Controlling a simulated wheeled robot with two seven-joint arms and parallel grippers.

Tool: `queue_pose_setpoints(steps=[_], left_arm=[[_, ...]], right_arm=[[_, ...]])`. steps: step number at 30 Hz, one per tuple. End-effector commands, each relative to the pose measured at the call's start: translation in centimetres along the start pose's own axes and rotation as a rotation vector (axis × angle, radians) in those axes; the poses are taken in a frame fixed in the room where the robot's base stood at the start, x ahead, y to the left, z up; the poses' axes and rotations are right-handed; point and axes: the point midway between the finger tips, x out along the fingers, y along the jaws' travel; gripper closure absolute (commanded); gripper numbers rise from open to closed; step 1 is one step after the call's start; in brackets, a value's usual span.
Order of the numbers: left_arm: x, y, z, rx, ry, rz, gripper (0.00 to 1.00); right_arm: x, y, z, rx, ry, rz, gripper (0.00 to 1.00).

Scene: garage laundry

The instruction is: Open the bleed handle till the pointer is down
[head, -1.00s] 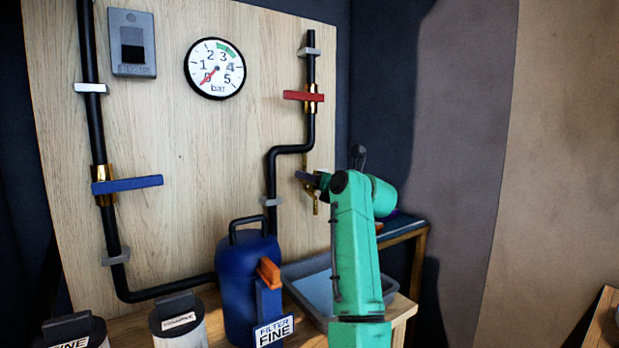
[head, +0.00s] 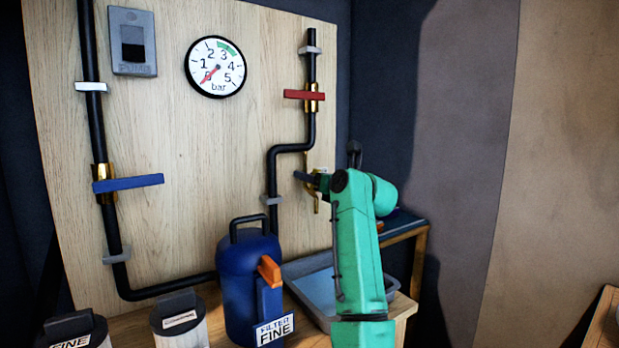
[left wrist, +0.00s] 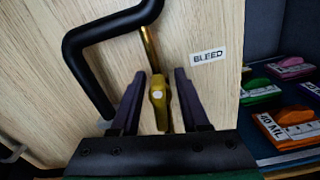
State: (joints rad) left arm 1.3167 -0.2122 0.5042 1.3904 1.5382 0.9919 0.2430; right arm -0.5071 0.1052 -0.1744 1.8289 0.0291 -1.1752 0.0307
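The yellow bleed handle (left wrist: 158,98) is at the lower end of a thin brass pipe, left of the BLEED label (left wrist: 208,55). My left gripper (left wrist: 160,88) is open, with one dark finger on each side of the handle and narrow gaps showing. In the head view my left gripper (head: 310,179) is at the brass bleed fitting on the board's right side, partly hidden by my green arm. The round gauge (head: 228,76) has its red pointer (head: 209,76) low and to the left, at the 0 mark. My right gripper is not in view.
A red-handled valve (head: 304,95) and a blue-handled valve (head: 128,184) sit on black pipes. The blue filter housing (head: 239,290) and a grey tray (head: 305,313) stand below the board. Colored blocks (left wrist: 285,128) lie on a shelf at right.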

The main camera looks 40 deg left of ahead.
Motion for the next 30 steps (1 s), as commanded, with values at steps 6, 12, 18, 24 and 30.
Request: queue_pose_setpoints(steps=[6,12,18,24,30], left_arm=[[-0.1,0.0,0.0,0.000,-0.001,0.000,0.55],[-2.0,-0.1,0.0,-0.001,-0.003,-0.003,0.55],[-6.4,-0.1,-0.1,-0.001,-0.001,-0.004,0.55],[-11.4,-0.1,-0.2,0.001,-0.003,0.000,0.55],[-14.3,0.0,-0.1,0.001,0.000,0.000,0.55]], right_arm=[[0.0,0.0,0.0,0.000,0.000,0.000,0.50],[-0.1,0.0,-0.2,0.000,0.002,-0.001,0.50],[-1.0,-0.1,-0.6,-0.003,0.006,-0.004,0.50],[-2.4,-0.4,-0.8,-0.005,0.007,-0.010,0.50],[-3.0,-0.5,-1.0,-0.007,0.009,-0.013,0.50]])
